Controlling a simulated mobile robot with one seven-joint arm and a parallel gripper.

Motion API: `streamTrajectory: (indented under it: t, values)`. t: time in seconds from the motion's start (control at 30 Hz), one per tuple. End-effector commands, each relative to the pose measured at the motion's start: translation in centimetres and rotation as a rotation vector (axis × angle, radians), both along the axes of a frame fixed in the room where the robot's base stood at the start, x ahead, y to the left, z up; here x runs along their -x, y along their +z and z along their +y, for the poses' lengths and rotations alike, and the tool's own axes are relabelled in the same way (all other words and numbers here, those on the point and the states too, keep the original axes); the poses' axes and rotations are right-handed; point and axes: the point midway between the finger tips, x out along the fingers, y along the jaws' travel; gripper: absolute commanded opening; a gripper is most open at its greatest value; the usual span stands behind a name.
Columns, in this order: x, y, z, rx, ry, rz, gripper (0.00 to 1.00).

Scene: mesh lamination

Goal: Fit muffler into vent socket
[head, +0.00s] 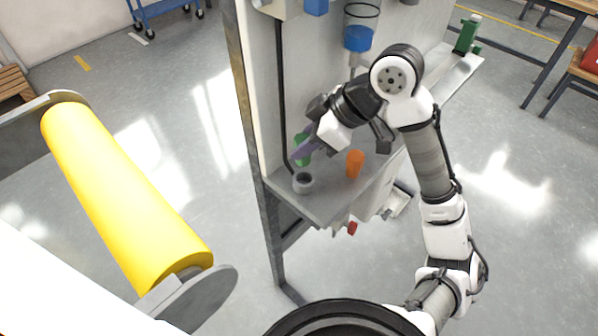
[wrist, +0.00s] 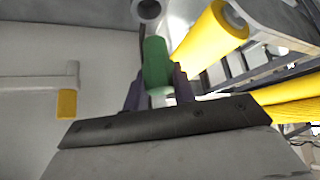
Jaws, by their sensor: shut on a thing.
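My gripper (wrist: 158,90) is shut on a green cylinder, the likely muffler (wrist: 156,62). Its purple fingers sit on either side of the cylinder's lower part. In the head view the gripper (head: 305,146) is above the shelf's left end, and the green muffler (head: 298,158) is partly hidden behind the fingers. A grey ring with a dark opening, the likely vent socket (head: 303,190), is at the shelf's front left corner, below the muffler and apart from it. In the wrist view the socket (wrist: 148,20) is at the top, beyond the muffler's end.
An orange cylinder (head: 355,164) stands on the grey shelf (head: 325,208) right of the socket. An upright panel (head: 262,90) with a black hose backs the shelf. A green object (head: 467,36) stands at the shelf's far end. A big yellow roller (head: 125,195) is at left.

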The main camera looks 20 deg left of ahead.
Motion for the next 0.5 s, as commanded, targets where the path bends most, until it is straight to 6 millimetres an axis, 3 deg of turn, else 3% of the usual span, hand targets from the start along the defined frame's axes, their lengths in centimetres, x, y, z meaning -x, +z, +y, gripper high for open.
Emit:
streamTrajectory:
  t: [0.1, 0.5]
  values:
    - [0.0, -2.2, -0.1, -0.001, -0.002, 0.004, 0.0]
    - [0.0, -6.9, 0.0, 0.0, -0.001, 0.002, 0.0]
